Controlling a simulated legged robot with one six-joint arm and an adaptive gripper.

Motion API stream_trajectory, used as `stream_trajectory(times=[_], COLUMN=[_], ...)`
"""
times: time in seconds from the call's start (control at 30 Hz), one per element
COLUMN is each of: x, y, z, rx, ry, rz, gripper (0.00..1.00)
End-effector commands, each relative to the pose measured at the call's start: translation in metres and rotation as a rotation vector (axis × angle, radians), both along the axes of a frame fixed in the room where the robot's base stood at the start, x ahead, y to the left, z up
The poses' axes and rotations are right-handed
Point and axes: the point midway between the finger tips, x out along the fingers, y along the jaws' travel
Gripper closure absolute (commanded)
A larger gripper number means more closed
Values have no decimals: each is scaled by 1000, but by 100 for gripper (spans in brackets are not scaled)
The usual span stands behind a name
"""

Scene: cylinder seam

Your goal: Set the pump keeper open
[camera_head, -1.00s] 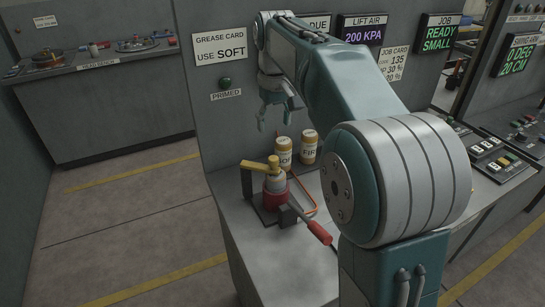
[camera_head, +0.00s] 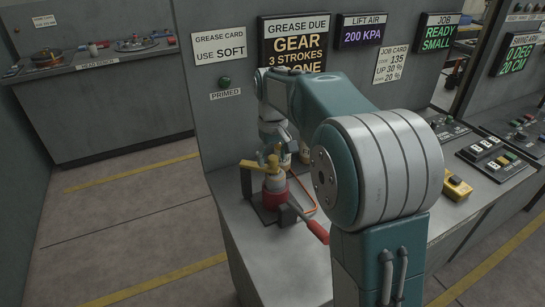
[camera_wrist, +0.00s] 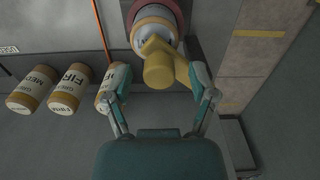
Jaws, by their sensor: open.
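The grease pump stands on the bench. It has a red body (camera_head: 276,199) with a cream cartridge, a yellow keeper (camera_head: 254,166) across its top, and a red-tipped handle (camera_head: 318,231) slanting out front. My gripper (camera_head: 271,154) is just above the keeper, pointing down, and partly hides its top. In the wrist view the keeper (camera_wrist: 160,66) lies between my two spread fingers (camera_wrist: 158,95), nearer the right one. Whether that finger touches it I cannot tell. My gripper holds nothing.
Several grease cartridges, one labelled FIRM (camera_wrist: 72,84), stand beside the pump, close to my left finger in the wrist view. An orange hose (camera_head: 297,186) runs behind the pump. A panel with a GREASE DUE display (camera_head: 294,44) rises behind. A yellow box (camera_head: 457,188) sits farther right.

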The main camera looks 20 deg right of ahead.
Motion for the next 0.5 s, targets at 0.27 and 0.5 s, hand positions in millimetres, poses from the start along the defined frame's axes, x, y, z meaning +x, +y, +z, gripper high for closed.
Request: stream_trajectory(times=[0.27,0.5], x=[0,0], y=[0,0], z=[-1,-2], rx=[0,0], ry=[-1,0], rz=[0,0], gripper=[31,100])
